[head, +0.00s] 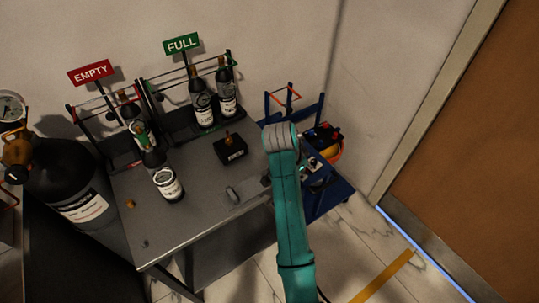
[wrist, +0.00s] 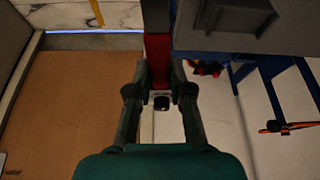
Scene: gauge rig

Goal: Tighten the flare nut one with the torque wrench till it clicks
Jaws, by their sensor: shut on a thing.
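In the wrist view my gripper (wrist: 160,92) is shut on a bar with a red section (wrist: 158,60) and a dark grey upper length. It looks like the torque wrench, but its head is not shown clearly. A small black round part sits between the fingertips. In the head view my arm covers the gripper and what it holds. I cannot pick out flare nut one for certain in either view. A black block (head: 231,152) with a brass fitting on top stands on the grey table (head: 205,230).
A blue cart (head: 325,195) with tools stands right of the table. Dark bottles stand in racks under EMPTY (head: 91,71) and FULL (head: 181,43) signs. One bottle (head: 168,184) is on the table. A large dark cylinder (head: 70,180) is at left, a brown door (head: 470,170) at right.

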